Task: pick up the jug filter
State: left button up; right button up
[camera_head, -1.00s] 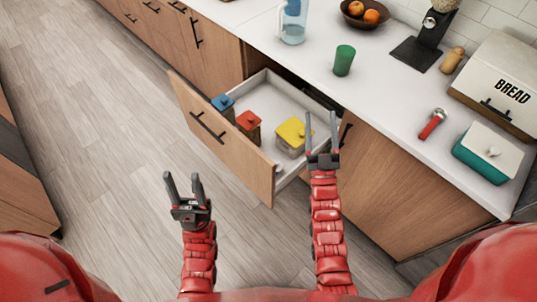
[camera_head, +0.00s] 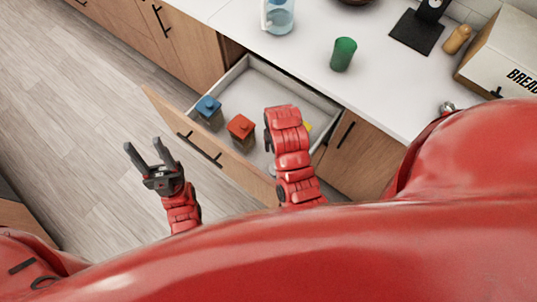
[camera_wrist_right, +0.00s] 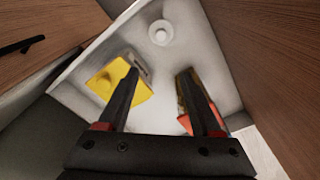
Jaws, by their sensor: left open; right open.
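A small white round piece with a raised centre, which looks like the jug filter (camera_wrist_right: 161,33), lies in the open drawer (camera_wrist_right: 215,25) near a corner in the right wrist view. In the head view it shows only partly, beside my right arm (camera_head: 272,169). My right gripper (camera_wrist_right: 160,76) is open and empty, pointing into the drawer, with the filter beyond its fingertips. In the head view its fingers are hidden behind my own wrist. My left gripper (camera_head: 144,152) is open and empty over the floor, outside the drawer front.
A yellow-lidded container (camera_wrist_right: 105,84) is left of my right fingers, and a red-lidded one (camera_head: 241,126) is on the other side. A blue-lidded container (camera_head: 208,107) sits further along. A jug (camera_head: 279,16) and green cup (camera_head: 343,54) stand on the counter.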

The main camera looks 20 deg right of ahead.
jog(key=shift+g, duration=0.3)
jog(key=f+b, duration=0.5)
jog(key=s+f+b, duration=0.1)
jog(key=f+b, duration=0.1)
jog(key=shift+s+a+f+b, duration=0.1)
jog(key=shift+a+f+b, duration=0.05)
jog(key=shift+f+b, duration=0.2)
notch_tip(320, 180, down, 3)
jog(key=shift+r+p, duration=0.15)
jog(key=shift+p, duration=0.85)
jog(key=shift+f, duration=0.75)
jog(key=shift+f+p, duration=1.05)
jog(key=shift+f, duration=1.55)
grip_shut()
